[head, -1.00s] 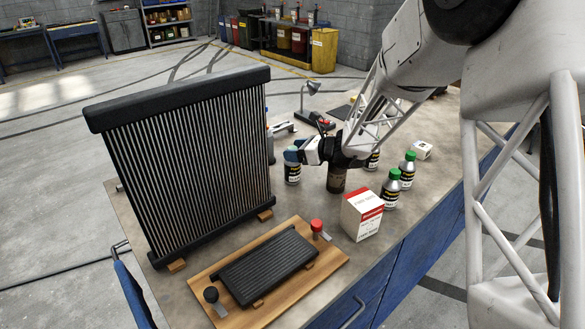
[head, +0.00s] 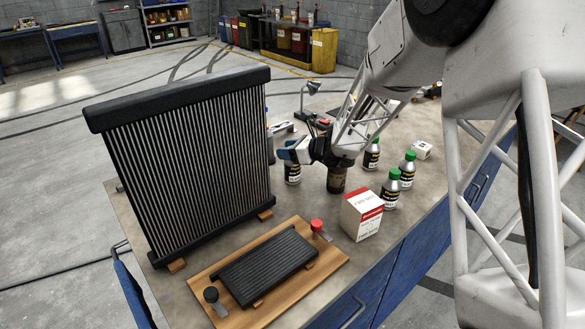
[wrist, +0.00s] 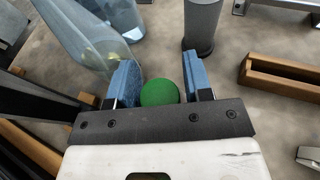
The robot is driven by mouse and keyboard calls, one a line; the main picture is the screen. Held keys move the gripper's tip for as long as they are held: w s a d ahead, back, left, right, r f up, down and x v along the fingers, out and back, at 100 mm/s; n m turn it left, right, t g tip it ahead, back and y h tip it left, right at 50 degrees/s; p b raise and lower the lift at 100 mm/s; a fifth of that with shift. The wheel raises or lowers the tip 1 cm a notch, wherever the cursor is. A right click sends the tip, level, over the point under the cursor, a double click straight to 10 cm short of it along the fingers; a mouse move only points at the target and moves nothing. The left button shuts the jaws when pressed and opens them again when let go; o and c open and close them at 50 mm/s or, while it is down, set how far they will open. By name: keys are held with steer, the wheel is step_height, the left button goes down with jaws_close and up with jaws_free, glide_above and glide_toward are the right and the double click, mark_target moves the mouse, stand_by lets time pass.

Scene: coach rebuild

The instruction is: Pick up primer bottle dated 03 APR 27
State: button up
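A dark primer bottle (head: 292,174) with a pale label stands beside the tall radiator core, directly below my gripper (head: 285,155). In the wrist view its green cap (wrist: 159,92) lies between the two blue fingers of my gripper (wrist: 161,75). The fingers look open, with a thin gap at the right of the cap; contact on the left is unclear. Three more green-capped bottles stand to the right: one at the back (head: 372,155), one at the far right (head: 408,169) and one in front (head: 391,190). No date is readable on any label.
The radiator core (head: 185,160) stands close on the left. A wooden board (head: 215,278) lies in front. The wrist view shows a clear container (wrist: 85,40) and grey cylinder (wrist: 203,25) nearby.

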jaws_close()
steer(key=shift+r, duration=0.15)
steer(key=shift+r, duration=1.45)
steer(key=shift+s+d+r, duration=0.1)
steer(key=shift+s+r, duration=0.1)
steer(key=shift+r, duration=0.05)
steer(key=s+d, duration=0.2)
steer(key=s, duration=0.5)
steer(key=s+d+r, duration=0.1)
steer(key=s+d, duration=0.2)
steer(key=s, duration=0.4)
steer(key=shift+s+r, duration=0.2)
steer(key=shift+s, duration=0.2)
